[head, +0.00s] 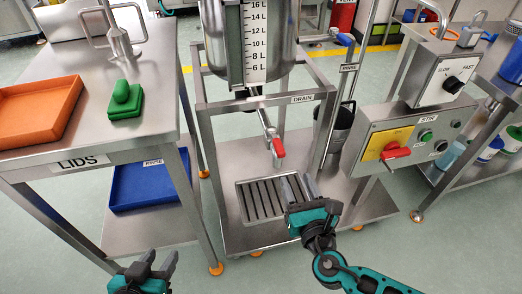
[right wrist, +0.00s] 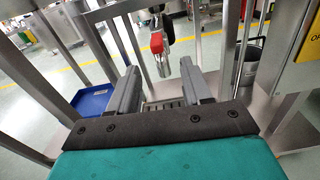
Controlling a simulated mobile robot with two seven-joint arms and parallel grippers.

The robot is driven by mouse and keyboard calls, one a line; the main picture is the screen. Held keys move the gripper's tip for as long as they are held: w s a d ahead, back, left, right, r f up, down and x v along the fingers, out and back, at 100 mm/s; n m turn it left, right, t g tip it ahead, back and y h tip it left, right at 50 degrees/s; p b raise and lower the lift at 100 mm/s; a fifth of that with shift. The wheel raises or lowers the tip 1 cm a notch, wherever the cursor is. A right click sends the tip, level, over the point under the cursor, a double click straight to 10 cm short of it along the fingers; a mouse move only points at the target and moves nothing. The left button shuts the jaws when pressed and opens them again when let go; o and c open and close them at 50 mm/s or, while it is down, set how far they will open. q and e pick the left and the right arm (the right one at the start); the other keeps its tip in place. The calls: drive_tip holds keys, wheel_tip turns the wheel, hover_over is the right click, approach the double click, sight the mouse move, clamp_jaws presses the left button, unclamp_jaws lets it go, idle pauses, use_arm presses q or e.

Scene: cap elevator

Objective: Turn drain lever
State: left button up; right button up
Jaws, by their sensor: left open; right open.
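The drain lever has a red handle (head: 278,147) on a steel valve pipe under the tank, below the DRAIN label (head: 303,99). In the right wrist view the red handle (right wrist: 156,43) shows ahead, just above and between my fingers. My right gripper (head: 299,187) is open and empty, over the drain grate, below and a little right of the handle and apart from it. Its two grey fingers (right wrist: 160,90) stand apart in the wrist view. My left gripper (head: 157,266) is open and empty at the lower left, in front of the lids table, far from the lever.
A steel frame (head: 240,100) surrounds the tank (head: 215,40) and valve. A slotted grate (head: 262,199) lies below. At right stands a control box with a red switch (head: 395,154). The lids table (head: 150,95) and a blue tray (head: 150,185) are at left.

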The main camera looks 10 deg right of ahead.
sight(282, 154)
drive_tip(key=shift+n, duration=0.3)
drive_tip(key=w, duration=0.4)
drive_tip(key=w+b, duration=0.1)
drive_tip(key=w, duration=0.3)
drive_tip(key=w+a, duration=0.1)
drive_tip(key=w, duration=0.3)
drive_tip(key=shift+b, duration=0.4)
drive_tip(key=shift+w, duration=0.55)
drive_tip(key=shift+c, duration=0.4)
clamp_jaws()
